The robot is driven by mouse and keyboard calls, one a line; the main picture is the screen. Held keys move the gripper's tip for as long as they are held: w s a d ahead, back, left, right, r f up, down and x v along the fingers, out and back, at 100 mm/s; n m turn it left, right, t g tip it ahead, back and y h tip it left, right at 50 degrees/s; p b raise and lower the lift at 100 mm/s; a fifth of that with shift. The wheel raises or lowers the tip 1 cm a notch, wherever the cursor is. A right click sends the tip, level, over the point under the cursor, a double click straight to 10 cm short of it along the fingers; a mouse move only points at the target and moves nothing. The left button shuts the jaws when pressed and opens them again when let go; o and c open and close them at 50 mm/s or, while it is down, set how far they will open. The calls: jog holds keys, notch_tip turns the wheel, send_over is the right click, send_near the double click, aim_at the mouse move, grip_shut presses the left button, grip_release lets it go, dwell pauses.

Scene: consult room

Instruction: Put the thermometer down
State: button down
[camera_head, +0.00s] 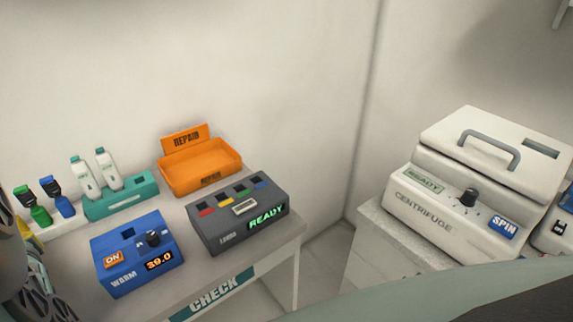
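Two white upright devices, which may be thermometers, stand in a teal rack (122,203) at the left of the table; one is at the left (84,178) and one at the right (107,169). The rack has a free dark slot at its right end. Grey mechanical parts, seemingly of my gripper (35,283), show at the left edge, in front of the table's left side. Its fingertips are not clearly visible, so I cannot tell whether it is open or holds anything.
A blue WARM box (136,276) reading 39.0, a grey box (225,241) showing READY and an orange REPAIR tray (205,179), empty, share the table. Green (38,213) and blue (63,206) bottles stand far left. A centrifuge (430,224) sits on another table at right.

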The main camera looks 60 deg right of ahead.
jog(key=shift+a+f, duration=0.1)
jog(key=shift+f, duration=0.1)
jog(key=c, duration=1.1)
grip_release()
jog(key=shift+c, duration=0.2)
